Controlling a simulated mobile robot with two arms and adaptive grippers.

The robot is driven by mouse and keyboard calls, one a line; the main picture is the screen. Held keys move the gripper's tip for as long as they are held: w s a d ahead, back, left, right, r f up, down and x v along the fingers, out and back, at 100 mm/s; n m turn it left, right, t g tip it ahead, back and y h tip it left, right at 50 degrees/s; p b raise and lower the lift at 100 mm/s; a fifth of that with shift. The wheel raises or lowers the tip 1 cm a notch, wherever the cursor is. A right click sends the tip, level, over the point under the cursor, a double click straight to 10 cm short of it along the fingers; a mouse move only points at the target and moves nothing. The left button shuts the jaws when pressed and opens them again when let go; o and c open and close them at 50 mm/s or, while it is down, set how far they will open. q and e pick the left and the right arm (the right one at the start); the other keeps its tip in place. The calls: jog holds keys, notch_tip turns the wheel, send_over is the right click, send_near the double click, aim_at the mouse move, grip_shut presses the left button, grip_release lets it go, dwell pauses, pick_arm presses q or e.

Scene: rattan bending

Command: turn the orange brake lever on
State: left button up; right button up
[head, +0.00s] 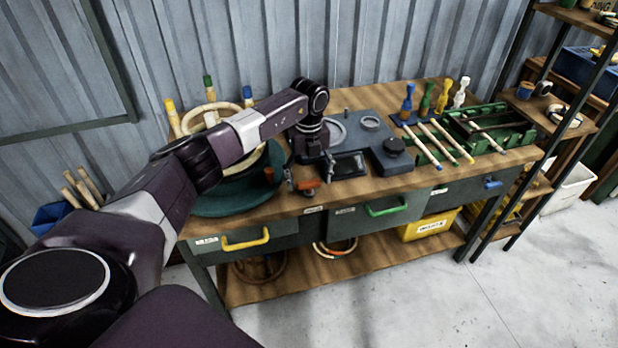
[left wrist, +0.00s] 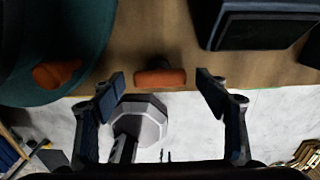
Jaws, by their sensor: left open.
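The orange brake lever (head: 309,184) is at the front edge of the workbench, right of the green round turntable. In the left wrist view its orange bar (left wrist: 160,78) lies crosswise at the table edge. My left gripper (head: 309,173) is above it, pointing down. In the left wrist view my left gripper (left wrist: 160,88) is open, with one finger on each side of the lever and a gap to both ends. I cannot tell its exact height over the lever. My right gripper is not in view.
An orange-red knob (left wrist: 57,73) sits by the turntable (head: 228,204), left of the lever. A dark block (left wrist: 265,28) stands right of my fingers. Drawers with a yellow handle (head: 245,239) and a green handle (head: 388,206) are below the front edge. Open floor lies in front.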

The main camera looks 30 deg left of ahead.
pick_arm(q)
jog(key=c, duration=1.2)
jog(key=shift+o, duration=0.2)
jog(key=shift+m, duration=0.4)
jog(key=m+b, duration=0.1)
jog(key=m, duration=0.2)
jog(key=shift+m+b, duration=0.3)
jog(key=m+b, duration=0.1)
jog(key=m, duration=0.3)
jog(key=shift+m, duration=0.3)
jog(key=m+b, duration=0.1)
jog(key=m, duration=0.3)
jog(key=shift+m+b, duration=0.55)
jog(key=shift+m, duration=1.95)
